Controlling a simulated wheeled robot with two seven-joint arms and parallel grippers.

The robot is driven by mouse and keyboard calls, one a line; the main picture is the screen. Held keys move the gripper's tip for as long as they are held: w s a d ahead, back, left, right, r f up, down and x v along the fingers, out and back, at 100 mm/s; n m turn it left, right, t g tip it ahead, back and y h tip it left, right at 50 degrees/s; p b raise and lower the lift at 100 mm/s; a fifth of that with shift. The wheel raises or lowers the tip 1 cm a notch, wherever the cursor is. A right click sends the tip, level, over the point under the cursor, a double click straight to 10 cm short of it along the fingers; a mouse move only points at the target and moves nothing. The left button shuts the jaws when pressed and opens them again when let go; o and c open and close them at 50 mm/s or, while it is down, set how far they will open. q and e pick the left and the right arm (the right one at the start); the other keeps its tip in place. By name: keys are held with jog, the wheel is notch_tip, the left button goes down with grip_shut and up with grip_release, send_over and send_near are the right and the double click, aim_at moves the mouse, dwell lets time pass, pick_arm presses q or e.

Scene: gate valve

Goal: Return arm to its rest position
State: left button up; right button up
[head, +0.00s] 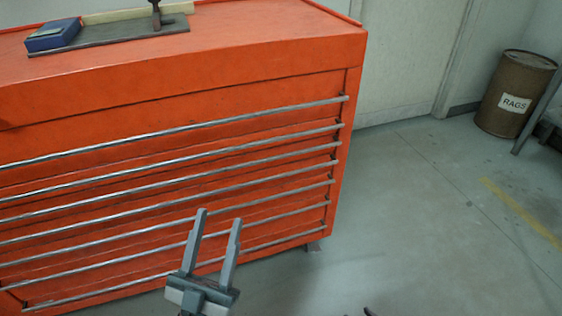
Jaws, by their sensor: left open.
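My left gripper (219,216) is at the bottom centre of the head view, its two grey fingers pointing up and apart. It is open, with nothing between the fingers. It shows in front of the lower drawers of an orange tool chest (190,110); I cannot tell how far it is from the drawer handles. The arm behind the gripper is cut off by the bottom edge. My right gripper cannot be made out. No gate valve can be made out in this view.
On the chest top lie a dark flat board (115,33), a blue box (53,36) and a dark upright tool (156,14). Long metal handles run across the chest front. A brown drum (513,92) labelled RAGS stands at the far right. The grey floor (430,220) right of the chest is clear.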

pick_arm(q)
jog(key=w+a+f+n+g+y+p, duration=0.15)
jog(key=f+g+p, duration=0.4)
jog(key=f, duration=0.65)
jog(key=w+f+m+g+y+p, duration=0.1)
jog(key=w+f+g+y+p, duration=0.15)
jog(key=f+g+p, duration=0.65)
jog(key=s+a+f+g+y+p, duration=0.1)
jog(key=s+a+f+g+p, duration=0.1)
jog(key=s+f, duration=0.8)
jog(key=s+a+f+n+g+y+p, duration=0.1)
jog(key=s+a+f+g+y+p, duration=0.1)
jog(key=s+f, duration=0.8)
jog(key=a+g+p, duration=0.1)
jog(key=a+p, duration=0.1)
jog(key=p, duration=0.1)
jog(key=shift+s+f, duration=0.2)
jog(key=shift+s, duration=0.05)
pick_arm(e)
jog(key=s+a+r+g+h, duration=0.1)
jog(key=s+r, duration=0.3)
jog(key=s, duration=0.5)
jog(key=s+a+r+m+g+h, duration=0.1)
jog(key=s+a+r+g, duration=0.3)
jog(key=s, duration=0.5)
jog(key=shift+s+a+r, duration=0.2)
jog(key=shift+a+r, duration=0.05)
jog(key=shift+a, duration=0.05)
